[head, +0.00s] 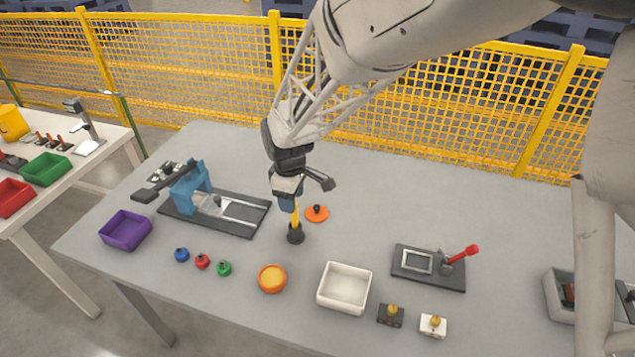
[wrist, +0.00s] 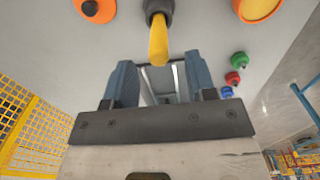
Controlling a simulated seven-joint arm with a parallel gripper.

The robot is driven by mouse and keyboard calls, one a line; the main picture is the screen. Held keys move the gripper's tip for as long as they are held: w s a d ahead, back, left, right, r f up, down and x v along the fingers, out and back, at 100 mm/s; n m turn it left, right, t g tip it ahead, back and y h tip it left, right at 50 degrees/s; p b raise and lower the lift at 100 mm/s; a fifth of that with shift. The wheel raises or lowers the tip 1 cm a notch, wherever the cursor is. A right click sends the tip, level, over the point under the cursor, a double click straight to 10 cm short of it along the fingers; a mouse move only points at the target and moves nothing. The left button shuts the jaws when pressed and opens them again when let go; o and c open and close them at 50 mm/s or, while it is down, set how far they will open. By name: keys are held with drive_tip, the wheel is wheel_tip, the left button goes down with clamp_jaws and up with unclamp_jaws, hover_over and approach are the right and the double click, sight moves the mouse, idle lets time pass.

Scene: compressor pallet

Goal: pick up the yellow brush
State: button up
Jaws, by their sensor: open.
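The yellow brush (head: 296,219) stands upright with its dark lower end in a small black holder (head: 295,234) on the grey table. In the wrist view the yellow handle (wrist: 158,42) points toward my gripper from the black holder (wrist: 158,10). My gripper (head: 289,201) is above the brush in the head view, its blue fingers partly hiding the handle's top. In the wrist view my gripper (wrist: 159,78) has its two blue fingers apart, with the handle's end near the gap between them. I cannot tell whether either finger touches it.
An orange lid (head: 317,213) with a black knob lies close to the holder. A blue clamp fixture (head: 190,187) stands left. An orange bowl (head: 272,279), a white bin (head: 344,288) and small coloured knobs (head: 202,262) are nearer the front.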

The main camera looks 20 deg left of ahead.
hover_over(295, 228)
drive_tip(key=shift+w+a+f, duration=0.1)
drive_tip(key=shift+w+f, duration=0.15)
drive_tip(key=shift+f, duration=1)
drive_tip(key=shift+w+a+f, duration=0.1)
drive_tip(key=shift+w+f, duration=0.1)
drive_tip(key=shift+f, duration=1.05)
clamp_jaws()
drive_tip(key=shift+r, duration=0.1)
drive_tip(key=shift+r, duration=4.9)
